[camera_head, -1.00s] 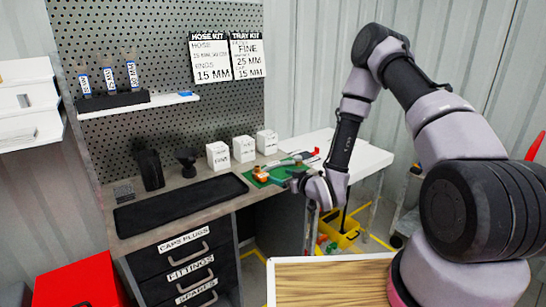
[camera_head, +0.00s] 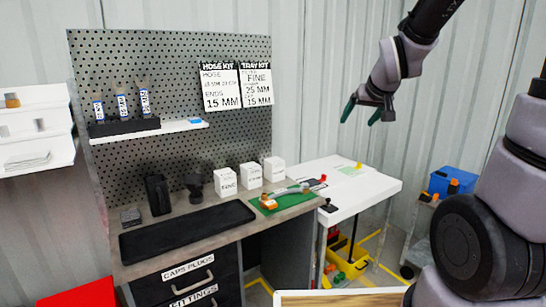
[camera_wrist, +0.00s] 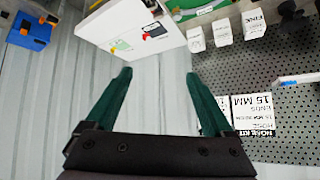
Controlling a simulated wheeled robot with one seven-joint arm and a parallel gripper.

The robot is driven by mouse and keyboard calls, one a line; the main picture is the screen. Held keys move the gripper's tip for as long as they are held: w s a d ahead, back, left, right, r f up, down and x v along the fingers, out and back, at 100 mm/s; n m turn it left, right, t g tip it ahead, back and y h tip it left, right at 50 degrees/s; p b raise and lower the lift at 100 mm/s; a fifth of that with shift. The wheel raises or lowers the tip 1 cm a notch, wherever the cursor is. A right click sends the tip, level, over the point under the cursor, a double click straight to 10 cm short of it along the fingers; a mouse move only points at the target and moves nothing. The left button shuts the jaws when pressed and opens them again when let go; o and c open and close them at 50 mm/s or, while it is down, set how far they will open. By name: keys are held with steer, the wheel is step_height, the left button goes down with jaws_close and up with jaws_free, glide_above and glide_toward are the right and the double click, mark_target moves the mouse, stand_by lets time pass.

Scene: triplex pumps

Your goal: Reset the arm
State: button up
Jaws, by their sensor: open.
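My gripper (camera_head: 361,110) is raised at the upper right of the head view, in front of the corrugated wall. Its two green fingers are apart and nothing is between them. In the wrist view my gripper (camera_wrist: 158,80) shows both fingers spread and empty, with wall behind them. My arm is lifted high, well above the workbench (camera_head: 240,222) and the white side table (camera_head: 370,187). Part of my arm runs out of the top of the head view.
White boxes (camera_head: 250,175), a black mat (camera_head: 187,230) and a green mat (camera_head: 285,198) with parts lie on the bench. A pegboard (camera_head: 170,90) stands behind. A yellow bin (camera_head: 345,262) sits below, and a blue bin (camera_head: 453,182) stands at right.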

steer(key=s+r+m+g, duration=0.1)
steer(key=s+r+m, duration=0.1)
steer(key=s, duration=0.8)
steer(key=s+r+m+g+y, duration=0.1)
steer(key=s+r, duration=0.4)
steer(key=s, duration=0.5)
steer(key=shift+d+r+m, duration=0.3)
steer(key=shift+d+m, duration=0.1)
steer(key=shift+d, duration=0.05)
